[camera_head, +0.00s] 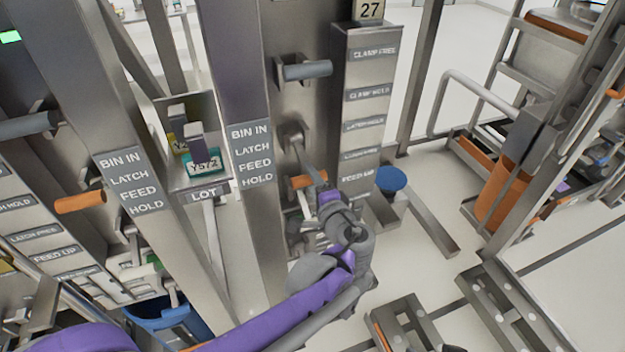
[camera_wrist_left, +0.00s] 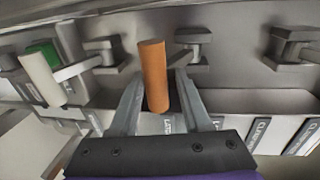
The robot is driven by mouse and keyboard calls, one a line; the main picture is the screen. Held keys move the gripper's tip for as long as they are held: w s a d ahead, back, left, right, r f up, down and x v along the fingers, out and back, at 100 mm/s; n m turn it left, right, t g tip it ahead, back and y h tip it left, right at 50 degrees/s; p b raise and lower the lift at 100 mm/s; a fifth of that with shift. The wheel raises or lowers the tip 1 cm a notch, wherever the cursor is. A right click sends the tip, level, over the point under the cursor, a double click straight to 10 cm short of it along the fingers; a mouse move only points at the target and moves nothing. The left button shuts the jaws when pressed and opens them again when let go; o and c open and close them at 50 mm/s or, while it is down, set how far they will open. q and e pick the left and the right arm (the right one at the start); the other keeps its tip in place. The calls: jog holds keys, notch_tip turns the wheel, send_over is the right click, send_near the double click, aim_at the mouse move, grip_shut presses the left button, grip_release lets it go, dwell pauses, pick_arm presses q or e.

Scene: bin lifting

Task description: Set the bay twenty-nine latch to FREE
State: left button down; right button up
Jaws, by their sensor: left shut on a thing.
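My left gripper (camera_head: 318,184) is at a steel machine column, shut on an orange lever handle (camera_head: 302,181). In the left wrist view the orange handle (camera_wrist_left: 153,72) stands between the two fingers (camera_wrist_left: 158,92). The column's side carries a stack of grey labels (camera_head: 363,125): CLAMP FREE and CLAMP HOLD at the top, what look like two LATCH labels below, and FEED UP lowest. The number plate (camera_head: 370,9) above them reads 27. I see no plate reading 29. My right gripper is not in view.
A grey lever (camera_head: 305,70) is above on the same column. A pale handle (camera_wrist_left: 40,80) sits left of my fingers. Another column at left has its own orange handle (camera_head: 80,203). A lot box (camera_head: 202,163) stands between posts. Orange-edged racks fill the right.

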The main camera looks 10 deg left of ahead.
pick_arm(q)
jog(key=shift+a+f, duration=0.15)
jog(key=shift+f, duration=0.1)
jog(key=c, duration=0.8)
grip_release()
jog(key=shift+o, duration=1.4)
jog(key=shift+w+a, duration=0.1)
jog(key=shift+w, duration=0.05)
jog(key=shift+w+a+f, duration=0.1)
jog(key=shift+w, duration=0.05)
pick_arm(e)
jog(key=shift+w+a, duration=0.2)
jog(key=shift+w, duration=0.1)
pick_arm(q)
jog(key=v, duration=1.1)
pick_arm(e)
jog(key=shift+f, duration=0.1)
pick_arm(q)
jog(key=shift+w, duration=0.1)
